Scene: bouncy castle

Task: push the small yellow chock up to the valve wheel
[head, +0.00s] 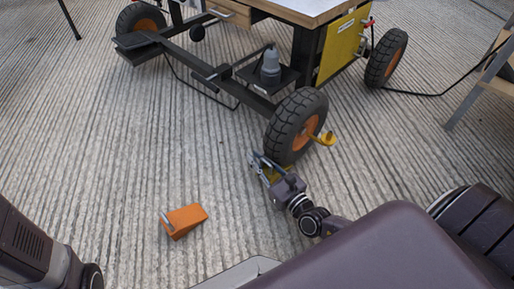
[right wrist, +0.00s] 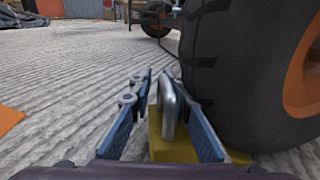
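The small yellow chock (right wrist: 180,150) lies on the ground against or very close to the near black tyre; contact is hard to tell. Its grey metal handle (right wrist: 169,112) stands up between the fingers of my right gripper (right wrist: 160,88). The fingers are apart, with a gap visible on the left of the handle. In the head view the right gripper (head: 262,163) is low at the tyre's foot and hides much of the chock (head: 274,173). The near wheel (head: 297,125) has an orange hub with a yellow fitting (head: 325,138) on it. My left gripper is out of view.
An orange chock (head: 184,221) with a metal handle lies on the ribbed concrete at left of centre. The wheeled cart (head: 222,77) carries a grey cone-shaped item (head: 270,66). A black cable runs to the right.

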